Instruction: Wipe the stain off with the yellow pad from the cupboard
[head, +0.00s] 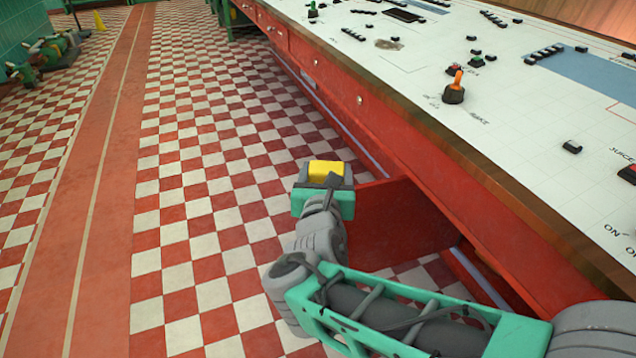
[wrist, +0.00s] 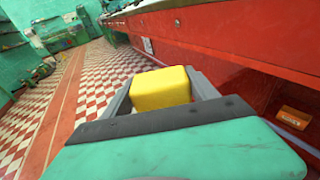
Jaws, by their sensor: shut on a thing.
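The yellow pad (head: 326,169) is held in my gripper (head: 325,180), above the floor beside the console's red front. In the wrist view the pad (wrist: 160,90) sits between the two grey fingers, which are shut on it. A brownish stain (head: 388,44) lies on the white console top, farther off and higher than my gripper. The cupboard's red door (head: 405,222) stands open below the console top, just right of my gripper. The cupboard's inside is mostly hidden in the head view.
The console top (head: 520,125) carries an orange-tipped lever (head: 454,88), black switches (head: 572,147) and a green-tipped lever (head: 313,9). An orange object (wrist: 293,118) shows low at the right in the wrist view. The checkered floor left of the console is clear.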

